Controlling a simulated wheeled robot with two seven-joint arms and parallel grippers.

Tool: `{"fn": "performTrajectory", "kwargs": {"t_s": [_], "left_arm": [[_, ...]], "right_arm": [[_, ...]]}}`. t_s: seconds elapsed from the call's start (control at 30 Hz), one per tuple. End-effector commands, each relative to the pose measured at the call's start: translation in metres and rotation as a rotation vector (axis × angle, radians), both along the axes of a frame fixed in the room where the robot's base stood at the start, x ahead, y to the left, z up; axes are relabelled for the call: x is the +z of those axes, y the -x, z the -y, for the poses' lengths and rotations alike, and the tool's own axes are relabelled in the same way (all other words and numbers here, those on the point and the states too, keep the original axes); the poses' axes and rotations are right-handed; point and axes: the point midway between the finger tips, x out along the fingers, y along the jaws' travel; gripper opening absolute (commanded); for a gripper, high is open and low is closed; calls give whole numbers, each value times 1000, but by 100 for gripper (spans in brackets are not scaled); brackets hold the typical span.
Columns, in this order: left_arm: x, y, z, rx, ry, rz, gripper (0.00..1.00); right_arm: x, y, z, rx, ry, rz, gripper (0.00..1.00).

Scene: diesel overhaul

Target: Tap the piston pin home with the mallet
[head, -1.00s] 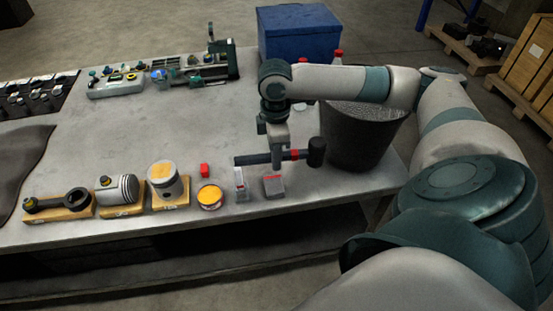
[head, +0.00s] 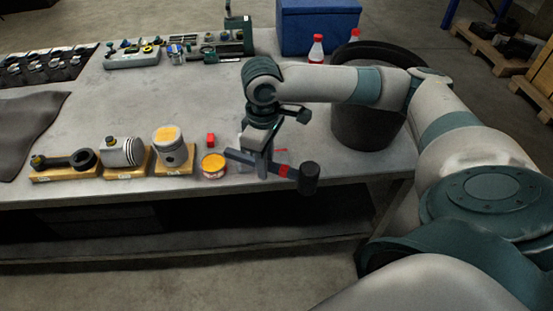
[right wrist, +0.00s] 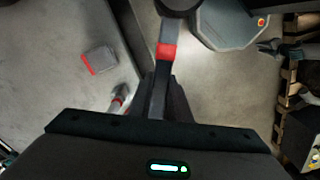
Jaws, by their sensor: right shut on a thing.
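My right gripper (head: 262,168) is shut on the handle of the mallet (head: 309,178). The mallet's black head points right, by the front table edge in the picture, and its handle tilts down toward it. In the right wrist view the gripper (right wrist: 163,95) holds the handle, with a red band (right wrist: 167,52) beyond the fingers. A piston (head: 124,152) lies on its side on a wooden block, left of the gripper. Another piston (head: 172,148) stands upright on a block. I cannot clearly make out the piston pin. My left gripper is not in view.
A connecting rod (head: 62,161) lies on a block at the left. A yellow-topped tin (head: 213,165) and a small red block (head: 211,140) are near the gripper. A dark bin (head: 365,125) stands behind right, a blue box (head: 316,25) at the back. The table middle is clear.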

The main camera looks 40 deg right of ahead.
Motion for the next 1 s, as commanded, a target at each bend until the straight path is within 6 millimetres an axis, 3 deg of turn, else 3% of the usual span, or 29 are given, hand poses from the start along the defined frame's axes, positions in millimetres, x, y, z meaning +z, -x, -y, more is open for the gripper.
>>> {"fn": "performTrajectory", "kwargs": {"t_s": [0.03,0.1,0.4,0.6,1.0], "left_arm": [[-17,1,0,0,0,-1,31],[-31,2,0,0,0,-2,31],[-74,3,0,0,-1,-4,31],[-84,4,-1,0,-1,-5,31],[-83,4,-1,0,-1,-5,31]], "right_arm": [[-12,0,-12,-38,-3,4,0],[-19,1,-27,-115,-3,4,0],[-37,12,-74,-414,1,2,0],[-40,16,-86,-511,6,2,0],[-38,17,-87,-529,7,2,0]]}}
